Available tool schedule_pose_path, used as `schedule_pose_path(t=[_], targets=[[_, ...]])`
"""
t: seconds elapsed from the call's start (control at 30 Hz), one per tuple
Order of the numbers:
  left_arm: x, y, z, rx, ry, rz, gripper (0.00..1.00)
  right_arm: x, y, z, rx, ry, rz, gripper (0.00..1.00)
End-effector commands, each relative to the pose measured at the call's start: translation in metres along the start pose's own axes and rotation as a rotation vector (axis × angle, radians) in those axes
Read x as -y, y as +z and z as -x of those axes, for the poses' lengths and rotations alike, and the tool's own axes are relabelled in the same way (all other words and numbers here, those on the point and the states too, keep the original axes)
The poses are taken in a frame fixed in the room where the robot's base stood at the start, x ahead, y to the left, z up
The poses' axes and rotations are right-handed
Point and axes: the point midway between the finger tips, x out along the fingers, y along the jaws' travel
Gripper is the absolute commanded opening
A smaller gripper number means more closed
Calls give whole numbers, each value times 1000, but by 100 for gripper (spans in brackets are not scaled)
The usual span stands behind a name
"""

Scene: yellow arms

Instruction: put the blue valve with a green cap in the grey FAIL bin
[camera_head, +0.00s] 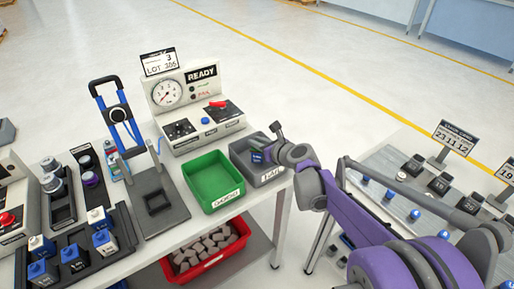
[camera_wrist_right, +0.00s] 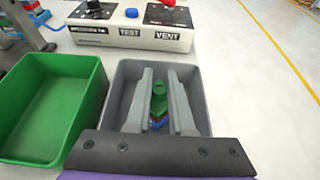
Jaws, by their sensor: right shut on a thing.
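The blue valve with a green cap (camera_wrist_right: 159,92) sits between the fingers of my right gripper (camera_wrist_right: 163,98) in the right wrist view, its blue part lower down. My right gripper (camera_head: 268,147) is shut on it, over the grey bin (camera_head: 240,146), with the fingertips around the bin's opening. A little blue of the valve (camera_head: 257,156) shows beside the fingers in the head view. The grey bin also fills the middle of the right wrist view (camera_wrist_right: 118,88). I cannot tell whether the valve touches the bin floor. My left gripper is not in view.
A green bin (camera_head: 213,181) stands just left of the grey bin. A test panel (camera_head: 200,105) with a gauge is behind them. Racks with several valves (camera_head: 75,255) are at the left. A red crate (camera_head: 208,250) is below the table. Another table (camera_head: 400,200) is at the right.

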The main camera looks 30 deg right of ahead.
Motion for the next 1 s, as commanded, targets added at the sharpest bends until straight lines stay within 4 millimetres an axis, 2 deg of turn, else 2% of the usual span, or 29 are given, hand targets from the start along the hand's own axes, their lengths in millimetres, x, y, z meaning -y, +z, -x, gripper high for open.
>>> schedule_pose_path(t=[0.03,0.13,0.53,0.57,0.7,1.0], targets=[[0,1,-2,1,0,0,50,0,-9,-4,0,0,0,0],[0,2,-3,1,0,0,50,0,-18,-8,0,0,0,0],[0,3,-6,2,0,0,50,0,-23,-10,0,-1,0,0],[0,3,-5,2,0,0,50,0,-22,-9,0,-1,0,26],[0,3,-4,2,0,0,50,0,-22,-9,0,-1,0,50],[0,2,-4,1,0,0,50,0,-21,-8,0,-1,0,50]])
